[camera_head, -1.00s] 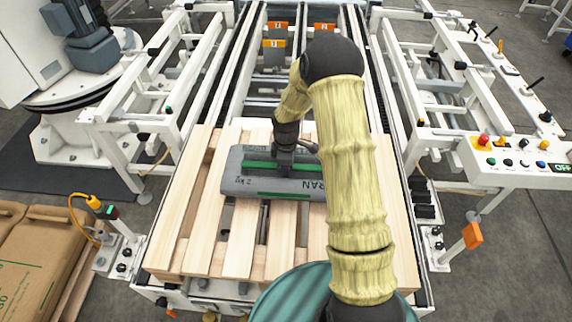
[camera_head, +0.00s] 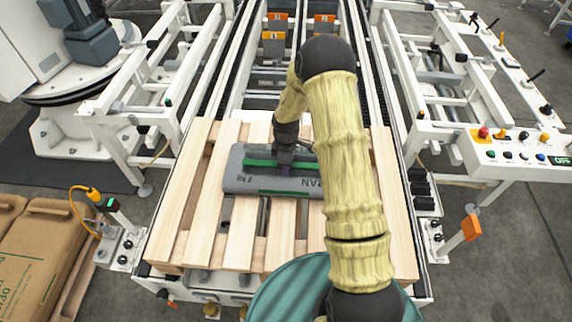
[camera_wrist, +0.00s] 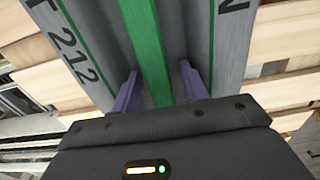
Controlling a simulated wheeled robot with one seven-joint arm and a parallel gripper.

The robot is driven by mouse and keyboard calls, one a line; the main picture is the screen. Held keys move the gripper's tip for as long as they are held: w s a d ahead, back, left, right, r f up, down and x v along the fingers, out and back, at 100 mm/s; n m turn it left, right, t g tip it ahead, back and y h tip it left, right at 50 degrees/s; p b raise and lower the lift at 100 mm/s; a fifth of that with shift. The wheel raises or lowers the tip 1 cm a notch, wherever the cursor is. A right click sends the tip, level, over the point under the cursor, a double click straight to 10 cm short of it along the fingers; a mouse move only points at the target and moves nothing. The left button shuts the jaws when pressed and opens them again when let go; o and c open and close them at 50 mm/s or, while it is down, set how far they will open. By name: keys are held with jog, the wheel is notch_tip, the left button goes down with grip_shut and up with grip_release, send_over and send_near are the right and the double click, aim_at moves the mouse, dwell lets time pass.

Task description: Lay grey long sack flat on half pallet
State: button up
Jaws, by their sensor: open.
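The grey long sack (camera_head: 250,185) with green stripes lies flat across the slats of the wooden half pallet (camera_head: 240,245). Its right end is hidden behind my arm. In the wrist view the grey sack (camera_wrist: 85,50) fills the upper middle, with a green band running between my fingers. My gripper (camera_wrist: 158,75) is open, its two purple fingers apart over the sack's top. In the head view my gripper (camera_head: 285,165) is right above the sack's middle. I cannot tell whether the fingers touch the sack.
The pallet sits on a white roller conveyor frame (camera_head: 230,90). Brown sacks (camera_head: 35,255) lie at the lower left. A control panel (camera_head: 520,160) stands at the right, and a pale machine (camera_head: 60,60) at the upper left. Pallet slats in front of the sack are bare.

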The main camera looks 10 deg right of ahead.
jog(key=shift+r, duration=0.1)
notch_tip(320, 180, up, 12)
jog(key=shift+b, duration=0.35)
dwell(0.6)
jog(key=s+r+m+t, duration=0.1)
jog(key=s+r+m, duration=0.2)
jog(key=s, duration=0.4)
jog(key=s+r+m, duration=0.3)
jog(key=s+m, duration=0.3)
jog(key=s, duration=0.1)
jog(key=s+r+m+t, duration=0.1)
jog(key=s+r+m, duration=0.2)
jog(key=s+m, duration=0.2)
jog(key=shift+s+r+t, duration=0.25)
jog(key=shift+s+t, duration=0.05)
jog(key=shift+s, duration=0.7)
